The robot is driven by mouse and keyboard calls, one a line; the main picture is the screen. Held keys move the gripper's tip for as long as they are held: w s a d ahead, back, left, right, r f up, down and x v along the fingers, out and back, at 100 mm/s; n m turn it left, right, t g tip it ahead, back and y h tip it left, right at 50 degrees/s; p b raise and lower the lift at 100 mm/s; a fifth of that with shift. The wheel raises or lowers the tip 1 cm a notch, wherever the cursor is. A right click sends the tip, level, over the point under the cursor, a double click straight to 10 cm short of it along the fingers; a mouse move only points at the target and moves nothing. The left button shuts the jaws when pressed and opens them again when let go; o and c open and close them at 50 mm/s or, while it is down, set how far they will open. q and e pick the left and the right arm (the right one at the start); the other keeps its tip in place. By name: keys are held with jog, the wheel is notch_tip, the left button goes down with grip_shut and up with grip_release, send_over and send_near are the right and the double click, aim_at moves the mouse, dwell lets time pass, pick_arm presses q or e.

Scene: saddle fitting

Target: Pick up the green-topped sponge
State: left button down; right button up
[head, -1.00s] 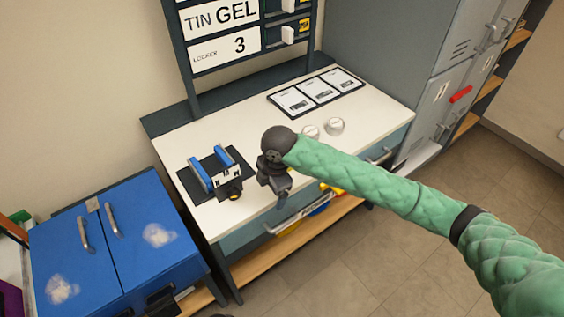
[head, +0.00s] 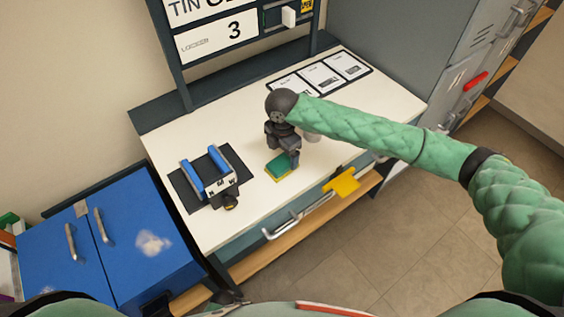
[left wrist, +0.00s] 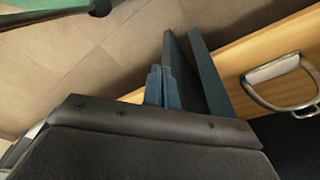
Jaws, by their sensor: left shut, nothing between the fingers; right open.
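The green-topped sponge (head: 278,167) lies on the white worktop near its front edge, with a thin yellow side showing below the green. My right gripper (head: 293,161) points down beside the sponge's right end, with open jaws. It overlaps the sponge's edge in the picture, and I cannot tell whether it touches. My left gripper (left wrist: 160,86) shows only in the left wrist view, shut and empty, over the floor and a wooden shelf, away from the sponge.
A dark mat (head: 186,190) with a blue-armed holder (head: 205,174) stands left of the sponge. A pale round item (head: 312,136) is partly hidden behind my right arm. A yellow piece (head: 343,182) and a drawer handle (head: 282,228) are at the front. The worktop behind the mat is clear.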

aim_at(282, 162)
jog(key=shift+w+f, duration=0.1)
jog(key=shift+f, duration=0.15)
jog(key=f+p, duration=0.1)
jog(key=f, duration=0.1)
jog(key=f+p, duration=0.1)
jog(key=shift+s+f+p, duration=0.3)
jog(key=shift+w+f, duration=0.1)
jog(key=shift+f, duration=0.5)
pick_arm(q)
notch_tip(282, 162, down, 5)
jog(key=s+a, duration=0.2)
jog(key=shift+s+a, duration=0.2)
jog(key=shift+s, duration=0.1)
jog(key=shift+f, duration=0.1)
pick_arm(e)
jog(key=c, duration=1.1)
